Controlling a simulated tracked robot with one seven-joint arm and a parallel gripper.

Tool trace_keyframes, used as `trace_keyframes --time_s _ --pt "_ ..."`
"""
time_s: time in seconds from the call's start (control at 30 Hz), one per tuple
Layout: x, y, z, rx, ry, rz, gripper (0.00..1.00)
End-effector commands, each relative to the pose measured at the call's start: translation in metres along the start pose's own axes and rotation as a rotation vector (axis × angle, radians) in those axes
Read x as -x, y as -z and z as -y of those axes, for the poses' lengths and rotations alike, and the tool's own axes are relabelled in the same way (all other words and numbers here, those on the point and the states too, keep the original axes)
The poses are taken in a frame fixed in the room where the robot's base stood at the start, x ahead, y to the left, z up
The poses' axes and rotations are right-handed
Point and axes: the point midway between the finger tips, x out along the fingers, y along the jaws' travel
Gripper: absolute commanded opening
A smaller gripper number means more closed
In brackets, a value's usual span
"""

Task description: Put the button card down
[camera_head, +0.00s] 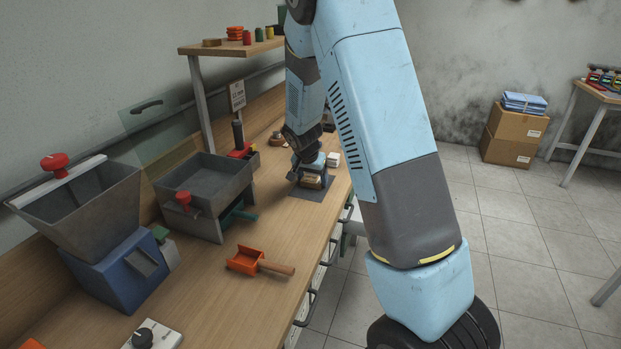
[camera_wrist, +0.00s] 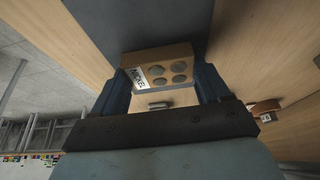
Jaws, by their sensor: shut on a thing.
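The button card (camera_wrist: 150,60) is tan, with several round grey buttons and a white label that seems to read "NICKEL". In the wrist view it sits between the two fingers of my gripper (camera_wrist: 163,84), which is shut on it. In the head view my gripper (camera_head: 312,172) is over the far part of the bench, with the tan card (camera_head: 311,182) at its fingers. A dark grey mat (camera_head: 318,196) lies under it, and it also shows in the wrist view (camera_wrist: 150,22). I cannot tell whether the card touches the mat.
A white box (camera_head: 333,159) stands just beyond my gripper. A grey bin (camera_head: 205,182) and a hopper on a blue base (camera_head: 118,268) stand along the wall side. An orange scoop (camera_head: 245,261) lies nearer on the wooden bench (camera_head: 215,300). Bare wood surrounds the mat's near side.

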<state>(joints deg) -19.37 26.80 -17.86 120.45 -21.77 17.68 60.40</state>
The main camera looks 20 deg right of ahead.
Motion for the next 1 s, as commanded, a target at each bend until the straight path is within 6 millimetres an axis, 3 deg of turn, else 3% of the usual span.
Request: trace_keyframes --time_s 0.2,0.23,0.47,1.0 --pt "-0.0037 -0.0020 0.0001 0.000 -0.001 0.001 0.46" --pt "-0.0037 -0.0019 0.0001 0.000 -0.001 0.001 0.78" --pt "-0.0044 -0.0028 -0.0013 0.000 -0.004 0.003 0.99" --pt "-0.0055 -0.0040 -0.0053 -0.003 -0.012 0.008 1.00"
